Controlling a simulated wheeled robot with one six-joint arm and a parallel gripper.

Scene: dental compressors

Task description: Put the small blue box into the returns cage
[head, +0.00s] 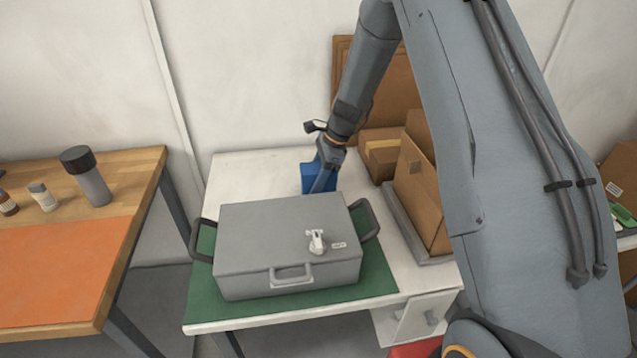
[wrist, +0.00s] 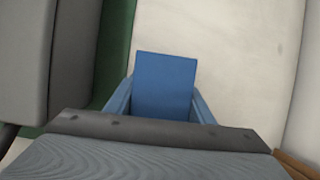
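The small blue box (head: 308,178) is at the back of the white table, behind the grey case. My gripper (head: 324,178) points down at it and covers part of it in the head view. In the wrist view the blue box (wrist: 165,85) fills the space between the two blue-grey fingers of my gripper (wrist: 163,98), one along each side, with no clear gap. The gripper looks shut on the box. I cannot tell whether the box's underside touches the table. I cannot make out the returns cage in either view.
A grey case (head: 285,235) with handles lies on a green mat (head: 350,285), close to the box. Cardboard boxes (head: 422,190) stand to the right on the white table (head: 235,170). A wooden bench (head: 125,175) with an orange mat (head: 60,265) and bottles is at left.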

